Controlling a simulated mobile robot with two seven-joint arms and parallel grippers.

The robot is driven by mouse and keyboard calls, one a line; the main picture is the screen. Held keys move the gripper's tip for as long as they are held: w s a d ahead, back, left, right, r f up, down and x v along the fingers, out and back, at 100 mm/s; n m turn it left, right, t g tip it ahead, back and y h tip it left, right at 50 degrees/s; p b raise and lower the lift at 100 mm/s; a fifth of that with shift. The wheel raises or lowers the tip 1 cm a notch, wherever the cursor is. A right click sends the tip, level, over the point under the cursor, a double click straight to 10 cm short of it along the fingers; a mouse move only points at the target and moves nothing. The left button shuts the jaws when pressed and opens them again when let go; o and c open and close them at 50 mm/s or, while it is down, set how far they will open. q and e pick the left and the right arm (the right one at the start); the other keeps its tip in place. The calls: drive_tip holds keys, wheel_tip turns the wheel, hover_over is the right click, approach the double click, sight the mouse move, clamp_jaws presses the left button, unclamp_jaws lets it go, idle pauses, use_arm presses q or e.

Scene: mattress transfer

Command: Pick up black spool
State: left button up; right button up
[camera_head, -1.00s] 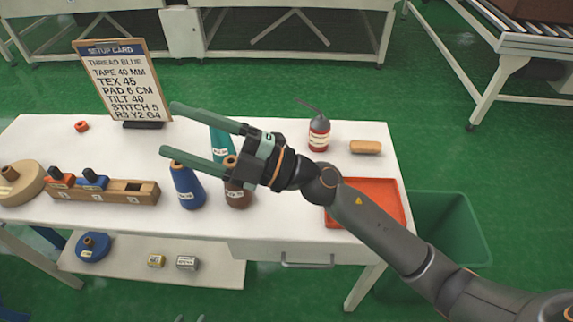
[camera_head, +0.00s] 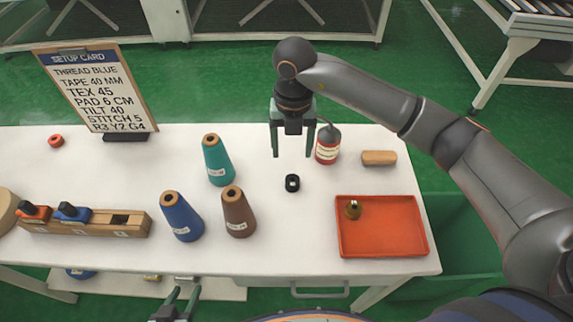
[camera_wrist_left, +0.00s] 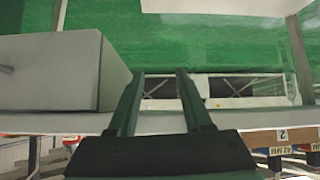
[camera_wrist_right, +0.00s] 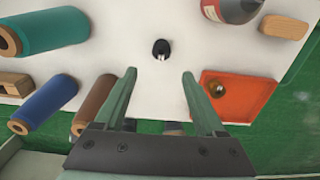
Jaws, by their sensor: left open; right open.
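The small black spool (camera_head: 292,183) lies on the white table between the brown cone and the red-labelled bottle. In the right wrist view the black spool (camera_wrist_right: 161,48) shows ahead of and between the fingertips. My right gripper (camera_head: 292,156) is open and empty, pointing down above the table, a little behind the spool; it also shows in the right wrist view (camera_wrist_right: 160,75). My left gripper (camera_head: 178,292) is open and empty at the front, below the table edge. In the left wrist view the left gripper (camera_wrist_left: 158,75) faces the green floor.
Teal (camera_head: 216,160), blue (camera_head: 181,217) and brown (camera_head: 236,212) thread cones stand left of the spool. The bottle (camera_head: 327,146) stands close to my right gripper. A red tray (camera_head: 382,247) holds a small brass piece (camera_head: 353,209). A setup card (camera_head: 97,88) stands back left.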

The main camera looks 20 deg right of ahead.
hover_over(293, 179)
drive_tip(key=f, duration=0.4)
drive_tip(key=s+f, duration=0.1)
drive_tip(key=f, duration=0.1)
drive_tip(key=shift+a+f, duration=0.15)
drive_tip(key=shift+a, duration=0.1)
drive_tip(key=shift+w+d+f+p, duration=0.1)
drive_tip(key=shift+f+p, duration=0.1)
drive_tip(key=shift+f, duration=1.35)
drive_tip(key=shift+w+f+p, duration=0.1)
drive_tip(key=shift+f+p, duration=0.05)
drive_tip(key=shift+f, duration=1.35)
drive_tip(key=shift+c, duration=0.4)
clamp_jaws()
